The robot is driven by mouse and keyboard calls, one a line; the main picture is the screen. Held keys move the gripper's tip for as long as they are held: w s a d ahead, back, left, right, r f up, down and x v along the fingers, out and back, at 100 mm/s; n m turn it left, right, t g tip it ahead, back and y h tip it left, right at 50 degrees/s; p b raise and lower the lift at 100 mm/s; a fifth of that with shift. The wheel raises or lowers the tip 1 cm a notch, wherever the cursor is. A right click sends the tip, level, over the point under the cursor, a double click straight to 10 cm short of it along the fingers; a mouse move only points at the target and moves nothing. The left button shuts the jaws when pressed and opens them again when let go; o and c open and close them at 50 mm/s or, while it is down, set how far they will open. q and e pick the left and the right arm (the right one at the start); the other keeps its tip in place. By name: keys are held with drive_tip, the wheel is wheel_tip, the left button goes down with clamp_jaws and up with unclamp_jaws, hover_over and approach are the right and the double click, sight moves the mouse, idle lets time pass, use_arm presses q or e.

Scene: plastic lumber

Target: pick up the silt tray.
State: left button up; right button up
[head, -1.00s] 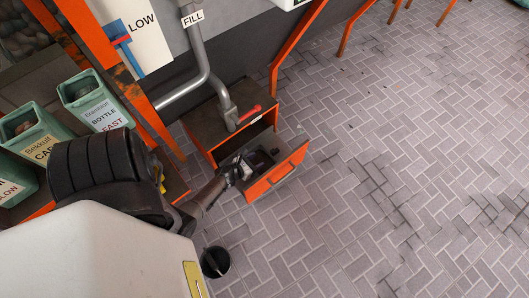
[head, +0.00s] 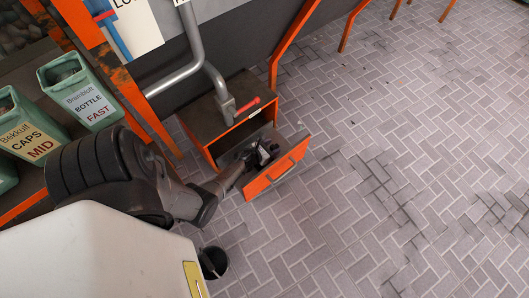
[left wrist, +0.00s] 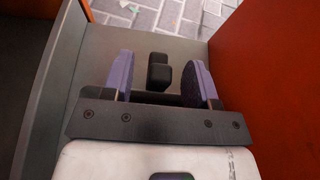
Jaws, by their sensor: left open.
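An orange-fronted drawer (head: 278,177) stands pulled out from a low cabinet in the head view. My left gripper (head: 267,152) reaches down into the drawer. In the left wrist view, the left gripper (left wrist: 160,80) has its two purple fingers wide apart inside the drawer. A small black blocky piece (left wrist: 158,72) shows between and just beyond the fingers, with a gap on each side. I cannot tell whether it is part of the silt tray. No other clear tray shape shows; my gripper hides much of the drawer's inside. My right gripper is not in view.
The drawer's grey wall (left wrist: 50,85) and orange panel (left wrist: 270,80) flank the gripper closely. A grey pipe (head: 213,80) with a red handle (head: 247,107) stands above the cabinet. Labelled green bins (head: 85,95) are at left. The brick floor at right is mostly clear.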

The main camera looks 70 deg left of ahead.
use_arm(q)
drive_tip(key=shift+s, duration=0.1)
drive_tip(key=shift+c, duration=0.6)
clamp_jaws()
